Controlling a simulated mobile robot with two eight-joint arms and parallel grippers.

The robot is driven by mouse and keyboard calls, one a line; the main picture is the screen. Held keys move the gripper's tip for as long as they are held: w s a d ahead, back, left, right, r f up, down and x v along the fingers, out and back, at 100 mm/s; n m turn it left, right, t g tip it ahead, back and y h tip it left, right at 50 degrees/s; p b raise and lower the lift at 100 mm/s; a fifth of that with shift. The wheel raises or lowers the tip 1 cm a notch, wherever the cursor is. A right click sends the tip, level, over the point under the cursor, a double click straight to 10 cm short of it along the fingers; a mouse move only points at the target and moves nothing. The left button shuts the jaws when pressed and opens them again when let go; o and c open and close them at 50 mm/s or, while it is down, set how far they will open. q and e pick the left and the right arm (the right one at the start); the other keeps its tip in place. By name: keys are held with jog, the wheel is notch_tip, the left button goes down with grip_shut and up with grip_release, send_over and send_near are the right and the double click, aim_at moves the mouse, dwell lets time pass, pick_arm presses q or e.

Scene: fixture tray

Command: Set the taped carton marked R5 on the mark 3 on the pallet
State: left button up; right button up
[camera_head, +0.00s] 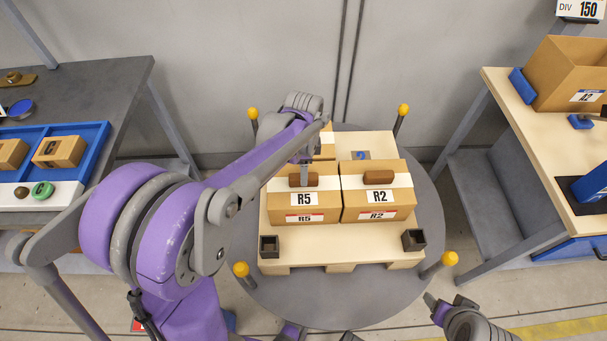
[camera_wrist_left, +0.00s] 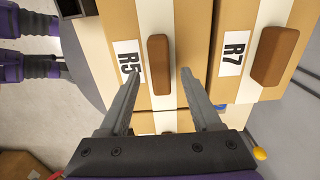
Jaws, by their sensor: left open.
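The taped carton R5 (camera_head: 291,207) sits front left on the pallet (camera_head: 335,243), with pale tape and a brown handle (camera_head: 311,180) on top. In the left wrist view R5 (camera_wrist_left: 108,45) lies under my left gripper (camera_wrist_left: 158,72). Its open fingers stand on either side of the brown handle (camera_wrist_left: 160,65), with gaps showing. In the head view my left gripper (camera_head: 304,174) is over R5. A blue mark (camera_head: 361,155) shows on the pallet behind R2, partly hidden; I cannot read its number. My right gripper (camera_head: 436,306) is at the lower right, away from the cartons.
Carton R2 (camera_head: 378,205) stands close on R5's right. Carton R7 (camera_wrist_left: 233,60) is behind R5, mostly hidden by my arm in the head view. Dark square blocks (camera_head: 413,240) stand at the pallet's front corners. Yellow-topped posts (camera_head: 403,112) surround the round grey platform (camera_head: 330,300).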

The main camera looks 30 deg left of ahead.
pick_arm(q)
notch_tip(320, 180, up, 7)
jog(key=s+d+f+n+t, duration=0.1)
jog(key=s+d+n+t, duration=0.1)
jog(key=s+n, duration=0.3)
jog(key=s+d+f+n+t, duration=0.2)
jog(key=s+n, duration=0.4)
jog(key=s, duration=0.6)
jog(key=d+t, duration=0.1)
jog(key=d, duration=0.1)
jog(key=shift+d+n+p, duration=0.3)
jog(key=shift+d+p, duration=0.1)
jog(key=r+p, duration=0.2)
jog(key=w+r+p, duration=0.1)
jog(key=r+p, duration=0.1)
jog(key=shift+r, duration=0.15)
dwell(0.7)
